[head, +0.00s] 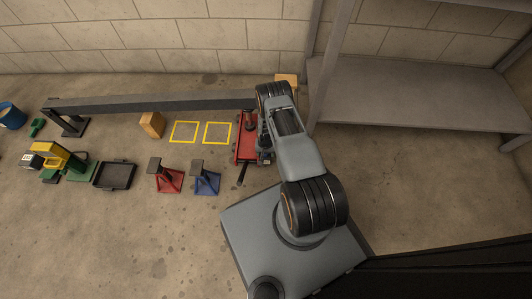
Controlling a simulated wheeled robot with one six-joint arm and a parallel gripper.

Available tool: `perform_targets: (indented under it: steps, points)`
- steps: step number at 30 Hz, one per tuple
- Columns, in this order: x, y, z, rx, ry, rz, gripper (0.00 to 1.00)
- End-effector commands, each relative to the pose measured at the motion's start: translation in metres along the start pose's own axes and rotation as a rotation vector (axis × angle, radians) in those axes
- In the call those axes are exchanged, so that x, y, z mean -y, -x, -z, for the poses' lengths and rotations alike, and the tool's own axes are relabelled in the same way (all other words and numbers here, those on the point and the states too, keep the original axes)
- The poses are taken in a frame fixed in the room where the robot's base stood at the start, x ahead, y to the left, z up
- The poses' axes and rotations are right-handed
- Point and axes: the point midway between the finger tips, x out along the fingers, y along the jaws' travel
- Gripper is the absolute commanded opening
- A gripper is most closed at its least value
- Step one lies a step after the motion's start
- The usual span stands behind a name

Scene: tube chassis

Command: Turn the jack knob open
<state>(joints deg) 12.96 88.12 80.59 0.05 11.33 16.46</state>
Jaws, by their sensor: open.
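A red jack (243,151) sits on the floor near the middle, under the right end of a long grey beam (150,103). A dark bar (243,174) sticks out from its near end. My gripper (265,153) is at the jack's right side, small and dark, partly covered by my own arm. Its jaws are open. I cannot tell whether it touches the jack. The jack knob cannot be made out; my arm and gripper cover the jack's right part.
A red stand (168,181) and a blue stand (205,182) stand left of the jack. Two yellow floor squares (184,131) lie behind them. A dark tray (114,175) and a wooden block (152,125) are further left. A grey shelf (420,95) stands at right.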

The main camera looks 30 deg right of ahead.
Motion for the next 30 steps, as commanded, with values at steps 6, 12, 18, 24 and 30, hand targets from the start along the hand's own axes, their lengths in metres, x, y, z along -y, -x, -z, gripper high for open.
perform_targets:
  steps: [6, 12, 18, 24, 30]
  points:
    - [0.0001, -0.0003, 0.0002, 0.000, 0.000, 0.000, 0.63]
    - [0.0001, -0.0002, 0.0002, 0.000, 0.000, 0.000, 0.48]
    - [0.0001, -0.0001, 0.0003, 0.000, 0.000, 0.000, 0.29]
    - [-0.0028, -0.0001, 0.0018, 0.000, -0.001, 0.000, 0.14]
    - [-0.0020, -0.0006, 0.0012, -0.001, 0.022, 0.000, 0.14]
